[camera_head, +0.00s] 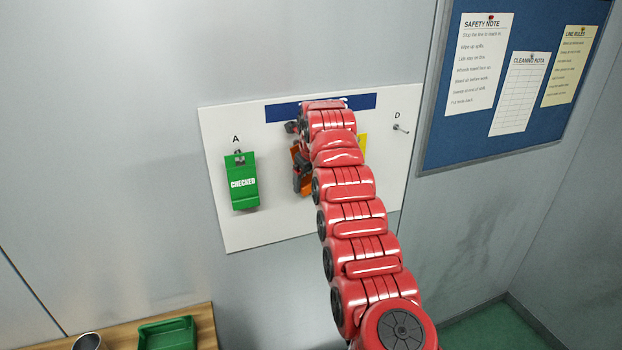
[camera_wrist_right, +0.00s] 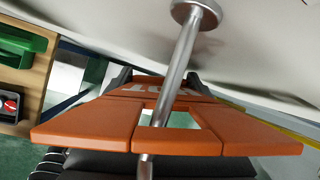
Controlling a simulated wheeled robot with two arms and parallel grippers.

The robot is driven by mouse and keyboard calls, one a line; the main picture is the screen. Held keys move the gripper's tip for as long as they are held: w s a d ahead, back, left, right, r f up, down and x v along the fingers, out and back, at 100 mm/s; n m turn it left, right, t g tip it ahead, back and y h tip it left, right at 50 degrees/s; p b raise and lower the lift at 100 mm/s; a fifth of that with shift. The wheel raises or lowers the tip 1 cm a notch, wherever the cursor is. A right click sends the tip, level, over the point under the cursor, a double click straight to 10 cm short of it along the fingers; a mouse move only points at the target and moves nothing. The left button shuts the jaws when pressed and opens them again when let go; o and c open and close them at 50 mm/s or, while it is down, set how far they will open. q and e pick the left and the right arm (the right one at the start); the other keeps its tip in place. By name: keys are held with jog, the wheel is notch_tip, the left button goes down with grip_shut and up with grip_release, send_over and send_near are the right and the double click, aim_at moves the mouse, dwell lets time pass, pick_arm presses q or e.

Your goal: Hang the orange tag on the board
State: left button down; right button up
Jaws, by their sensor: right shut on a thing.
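The white board (camera_head: 275,225) hangs on the grey wall, with pegs along its upper part. The orange tag (camera_head: 295,153) is mostly hidden behind my right arm in the head view. My right gripper (camera_head: 303,172) is shut on it in front of the board. In the right wrist view the orange tag (camera_wrist_right: 85,125) has a rectangular hole, and a metal peg (camera_wrist_right: 180,70) with a round base on the board appears to run through that hole. The right gripper (camera_wrist_right: 158,84) holds the tag's far part. My left gripper is out of view.
A green CHECKED tag (camera_head: 242,185) hangs at peg A. A yellow tag (camera_head: 362,147) shows partly behind my right arm. Peg D (camera_head: 401,128) is bare.

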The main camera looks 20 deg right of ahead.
jog(key=shift+a, duration=0.15)
jog(key=o, duration=1.3)
